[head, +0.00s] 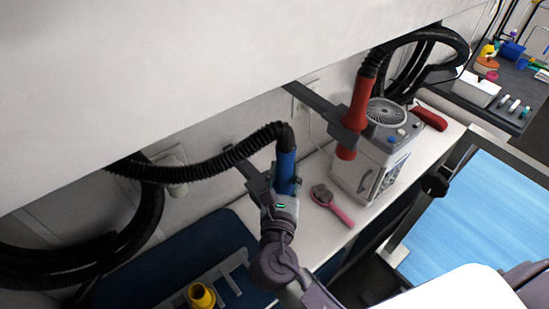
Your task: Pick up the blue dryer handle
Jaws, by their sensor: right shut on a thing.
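The blue dryer handle (286,170) stands roughly upright at the end of a black corrugated hose (215,165), beside a dark wall bracket (248,172). My right gripper (284,190) is shut on the lower part of the blue handle, and its fingers hide part of it. I cannot tell whether the handle still touches the bracket. My left gripper is not in view.
A red dryer handle (358,112) hangs in another bracket (318,108). A grey-white machine with a round fan grille (386,112) and a pink brush (335,208) are on the white counter (312,238). A blue-topped table (480,225) is at right. A white overhead cabinet (200,60) limits room above.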

